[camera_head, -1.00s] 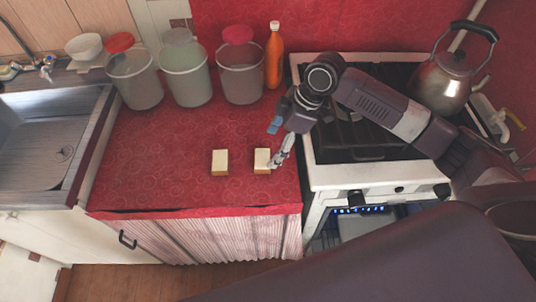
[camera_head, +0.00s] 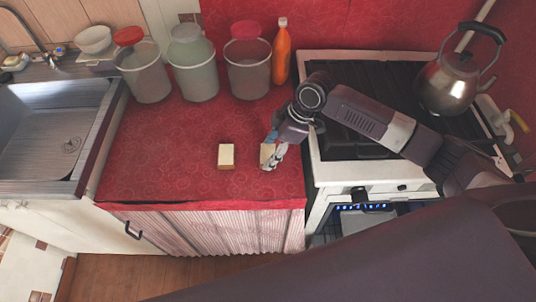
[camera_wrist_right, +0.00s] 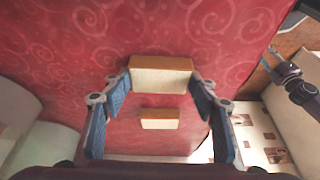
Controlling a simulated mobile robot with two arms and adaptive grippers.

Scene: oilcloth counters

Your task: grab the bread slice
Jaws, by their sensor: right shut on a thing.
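Two small bread slices with pale faces and brown crusts are on the red counter. One bread slice (camera_head: 266,154) is partly hidden by my right gripper (camera_head: 272,157) in the head view. In the right wrist view this slice (camera_wrist_right: 160,78) sits between the blue-padded fingers of the right gripper (camera_wrist_right: 160,86), which is shut on it. The other bread slice (camera_head: 227,156) lies free to the left, and it shows below the held one in the wrist view (camera_wrist_right: 160,120). My left gripper (camera_wrist_right: 274,52) appears small at the wrist view's right edge; its jaw state is unclear.
Three lidded containers (camera_head: 193,75) and an orange bottle (camera_head: 281,55) stand along the back wall. The stove (camera_head: 380,130) with a kettle (camera_head: 447,85) is on the right, the sink (camera_head: 45,135) on the left.

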